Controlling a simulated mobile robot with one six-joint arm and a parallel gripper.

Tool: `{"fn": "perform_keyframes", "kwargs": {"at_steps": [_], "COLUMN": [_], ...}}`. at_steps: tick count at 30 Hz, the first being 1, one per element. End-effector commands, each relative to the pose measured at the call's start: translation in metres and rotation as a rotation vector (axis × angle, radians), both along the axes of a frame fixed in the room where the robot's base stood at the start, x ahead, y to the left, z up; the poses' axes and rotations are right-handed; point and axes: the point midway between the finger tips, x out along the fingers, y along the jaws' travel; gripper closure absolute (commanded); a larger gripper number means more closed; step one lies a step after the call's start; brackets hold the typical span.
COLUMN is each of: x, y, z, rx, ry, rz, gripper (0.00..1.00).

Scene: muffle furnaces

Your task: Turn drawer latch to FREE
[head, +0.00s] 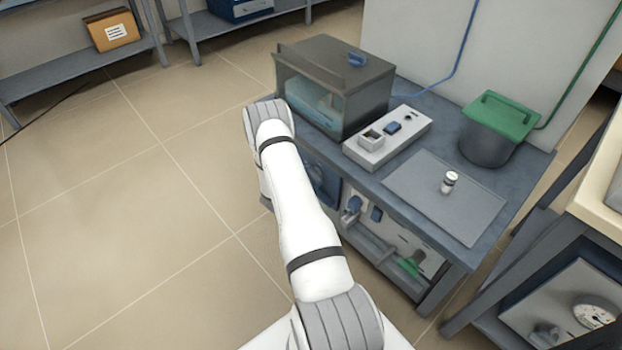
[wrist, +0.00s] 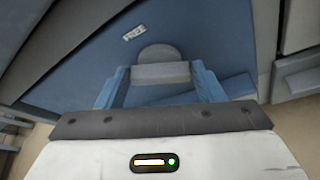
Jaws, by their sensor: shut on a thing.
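The drawer latch (wrist: 160,73) is a grey bar in front of a round grey disc on a blue drawer front (wrist: 80,60) in the wrist view. A small white label reading FREE (wrist: 135,32) is just above and left of the disc. My gripper (wrist: 161,76) has its two blue fingers at either end of the grey bar, shut on it. The bar lies about level across the picture. Whether it points at FREE I cannot tell. In the head view my arm hides the gripper and the latch; part of a blue panel (head: 322,185) shows beside the arm under the bench.
The bench (head: 410,215) carries a glass-fronted chamber (head: 335,85), a grey switch box (head: 388,138), a green-lidded bin (head: 490,130) and a small jar (head: 449,182) on a mat. Another bench with a gauge (head: 593,315) stands at right. The floor at left is open.

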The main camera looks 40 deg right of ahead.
Motion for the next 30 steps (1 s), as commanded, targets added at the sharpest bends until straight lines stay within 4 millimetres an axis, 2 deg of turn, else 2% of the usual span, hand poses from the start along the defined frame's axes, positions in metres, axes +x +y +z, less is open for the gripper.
{"fn": "perform_keyframes", "kwargs": {"at_steps": [21,30], "x": [-0.007,-0.008], "y": [-0.001,-0.001], "z": [-0.012,-0.014], "rx": [0.05,0.069], "ry": [-0.676,-0.913], "rz": [0.0,-0.002], "gripper": [0.61,0.61]}}
